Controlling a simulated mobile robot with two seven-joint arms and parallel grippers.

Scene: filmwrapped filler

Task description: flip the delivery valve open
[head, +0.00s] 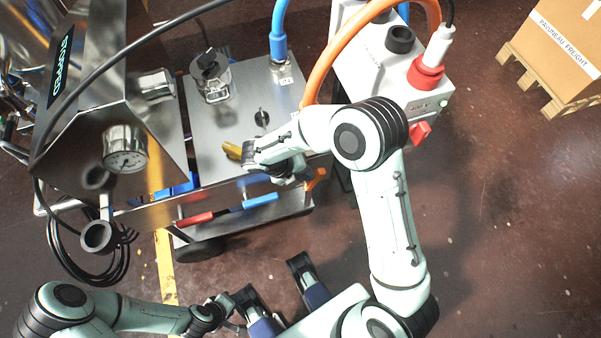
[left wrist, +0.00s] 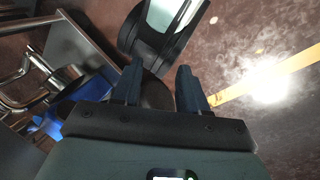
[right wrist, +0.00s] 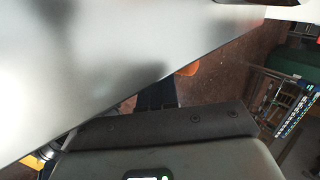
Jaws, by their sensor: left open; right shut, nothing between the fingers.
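Several coloured levers sit at the front of the steel cart (head: 235,120); none is labelled, so I cannot tell which is the delivery valve. They are an orange lever (head: 315,179), a red handle (head: 196,219), a blue handle (head: 260,201) and a yellow handle (head: 232,150). My right gripper (head: 296,176) is shut and empty at the cart's front edge, close beside the orange lever; contact cannot be told. In the right wrist view a grey panel partly hides its fingers (right wrist: 157,93), with an orange piece (right wrist: 188,69) just beyond. My left gripper (left wrist: 158,75) is open and empty, low and away from the cart.
A pressure gauge (head: 126,148) and steel housing stand at the cart's left. A white control box (head: 385,60) with a red switch (head: 420,132) and an orange hose (head: 350,45) is behind my right arm. A carton (head: 565,40) sits on a pallet.

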